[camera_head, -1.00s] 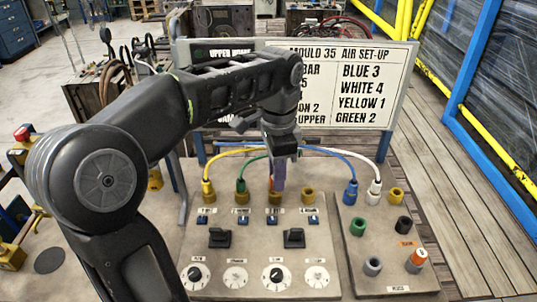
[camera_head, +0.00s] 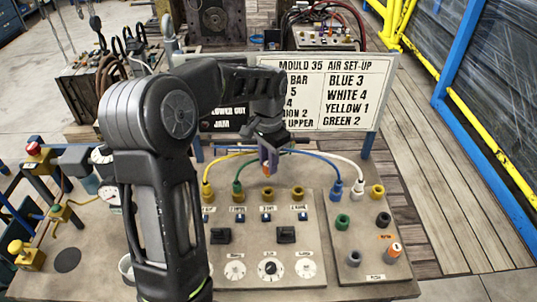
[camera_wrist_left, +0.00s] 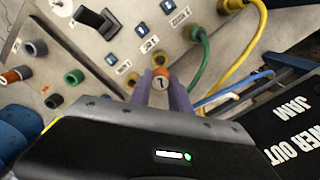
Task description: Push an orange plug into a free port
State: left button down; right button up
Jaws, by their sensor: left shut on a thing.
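My left gripper (camera_head: 268,160) reaches over the board from the left and is shut on an orange plug (camera_head: 266,170). In the left wrist view the plug's round orange end, marked 1 (camera_wrist_left: 161,80), shows between the two purple fingers. The plug is above a free brass port (camera_head: 268,192), apparently apart from it; its lower end is hard to make out. Another free brass port (camera_head: 297,193) is to the right. A yellow-hose plug (camera_head: 207,189) and a green-hose plug (camera_head: 239,193) fill the ports to the left. My right gripper is not in view.
A blue plug (camera_head: 336,187) and a white plug (camera_head: 358,187) sit on the right panel beside a free brass port (camera_head: 377,191). A second orange plug (camera_head: 394,250) stands at lower right, near coloured sockets. The set-up sign (camera_head: 330,95) stands behind; hoses arch near the gripper.

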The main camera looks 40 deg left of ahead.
aim_at(268, 176)
pick_arm(q)
jog(key=shift+f, duration=0.1)
notch_tip(268, 176, down, 4)
jog(key=b, duration=0.3)
jog(key=shift+f+b, duration=0.2)
jog(key=shift+b, duration=0.1)
jog(key=shift+f+b, duration=0.35)
jog(key=shift+f, duration=0.25)
jog(key=shift+f+b, duration=0.75)
jog(key=shift+f, duration=0.5)
dwell(2.3)
jog(key=c, duration=1.1)
grip_release()
jog(key=shift+o, duration=0.3)
jog(key=o, duration=0.3)
